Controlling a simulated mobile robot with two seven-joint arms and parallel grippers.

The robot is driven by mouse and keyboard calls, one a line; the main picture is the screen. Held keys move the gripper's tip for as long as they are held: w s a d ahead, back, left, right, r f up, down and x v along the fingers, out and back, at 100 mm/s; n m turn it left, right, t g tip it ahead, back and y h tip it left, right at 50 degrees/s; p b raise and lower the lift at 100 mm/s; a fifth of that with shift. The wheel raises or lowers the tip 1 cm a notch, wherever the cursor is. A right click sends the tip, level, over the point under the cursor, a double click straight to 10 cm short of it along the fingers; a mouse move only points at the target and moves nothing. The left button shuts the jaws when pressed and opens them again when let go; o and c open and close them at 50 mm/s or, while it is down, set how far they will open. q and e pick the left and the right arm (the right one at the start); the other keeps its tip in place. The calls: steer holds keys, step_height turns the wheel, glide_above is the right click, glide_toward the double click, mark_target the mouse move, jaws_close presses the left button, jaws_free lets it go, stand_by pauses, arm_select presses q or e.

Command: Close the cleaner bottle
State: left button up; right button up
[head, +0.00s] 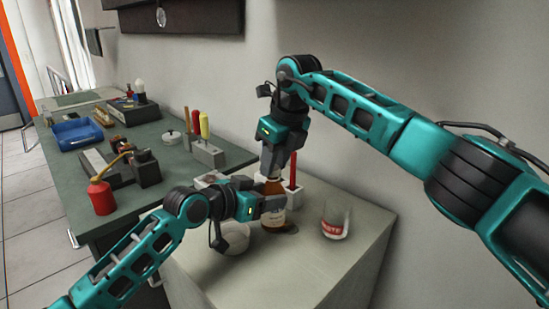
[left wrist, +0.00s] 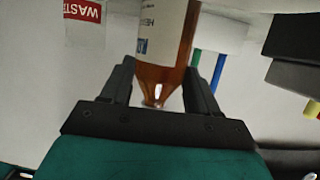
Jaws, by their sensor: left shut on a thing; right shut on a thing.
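The cleaner bottle (head: 273,217) is brown amber with a pale label and stands upright near the back of the pale bench top. My left gripper (head: 272,204) is shut on its upper body from the left. In the left wrist view the amber bottle (left wrist: 164,75) sits between the two fingers (left wrist: 162,95), with part of its printed label showing. My right gripper (head: 271,168) points down from above, right over the bottle's neck, shut on what appears to be the cap. The fingers hide the cap, so I cannot tell whether it touches the neck.
A glass with a red label (head: 334,222) stands right of the bottle. A white holder with a red-handled tool (head: 293,172) is close behind. A round pale object (head: 234,238) lies beneath my left gripper. A green table (head: 135,210) with a red oil can (head: 102,197) is at left.

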steer(key=shift+f, duration=0.1)
arm_select(q)
jaws_close()
arm_select(e)
steer(key=m+h, duration=0.1)
steer(key=m, duration=0.3)
steer(key=shift+s+a+t, duration=0.1)
steer(key=shift+t, duration=0.3)
steer(key=m+h, duration=0.1)
steer(key=m, duration=0.2)
steer(key=shift+a+m, duration=0.1)
steer(key=shift+m, duration=0.3)
steer(key=m+h, duration=0.1)
steer(key=m, duration=0.2)
steer(key=shift+a+m, duration=0.15)
steer(key=shift+m, duration=0.25)
steer(key=m+h, duration=0.1)
steer(key=m, duration=0.3)
steer(key=shift+m, duration=0.4)
steer(key=o, duration=1)
